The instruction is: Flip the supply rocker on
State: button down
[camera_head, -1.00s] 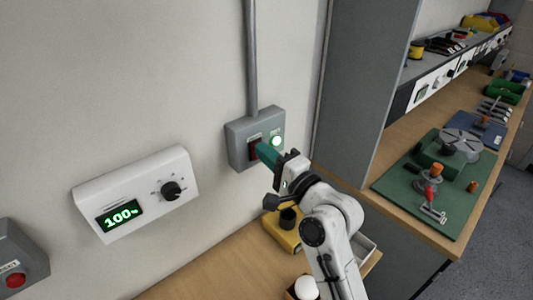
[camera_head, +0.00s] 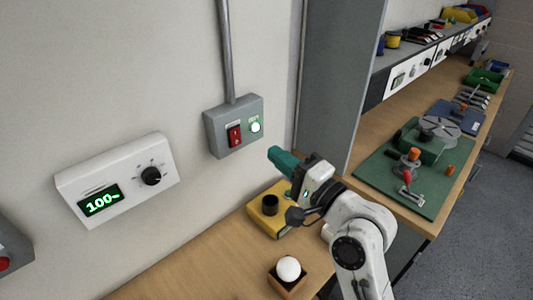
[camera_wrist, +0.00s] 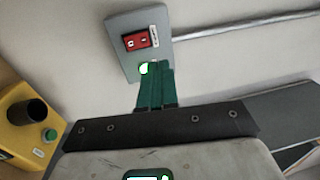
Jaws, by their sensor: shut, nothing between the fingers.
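The supply box (camera_head: 234,127) is a grey box on the wall below a conduit. Its red rocker (camera_head: 235,135) sits left of a lit green-white lamp (camera_head: 256,127). In the wrist view the rocker (camera_wrist: 139,40) shows in full on the box (camera_wrist: 118,30), with the lamp (camera_wrist: 147,68) partly behind my fingertips. My gripper (camera_head: 271,153) has teal fingers and is shut and empty. It is apart from the rocker, below and to the right of the box. The fingers also show in the wrist view (camera_wrist: 154,72).
A white panel (camera_head: 100,165) on the wall reads 100% and has a black knob. A yellow block (camera_head: 262,222) with a black post and a white ball (camera_head: 289,269) on a holder stand on the bench below. A grey cabinet side (camera_head: 335,80) rises to the right.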

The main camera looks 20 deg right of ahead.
jog(key=shift+r+v, duration=0.2)
jog(key=shift+v, duration=0.8)
jog(key=s+f+n+g+h, duration=0.1)
jog(key=s+f+n+g, duration=0.35)
jog(key=f, duration=0.55)
jog(key=s+f+n+g+h, duration=0.25)
jog(key=s+f+g, duration=0.2)
jog(key=f, duration=0.55)
jog(key=s+d+f+n+g+h, duration=0.1)
jog(key=s+d+f+n+g, duration=0.1)
jog(key=s, duration=0.8)
jog(key=s+d+f+n+g+h, duration=0.1)
jog(key=s+d+f+n+g, duration=0.2)
jog(key=s+f+g, duration=0.3)
jog(key=s+f+n, duration=0.1)
jog(key=s+f, duration=0.2)
jog(key=s, duration=0.1)
jog(key=shift+s+f+n+h, duration=0.25)
jog(key=shift+n+h, duration=0.1)
jog(key=shift+n, duration=0.05)
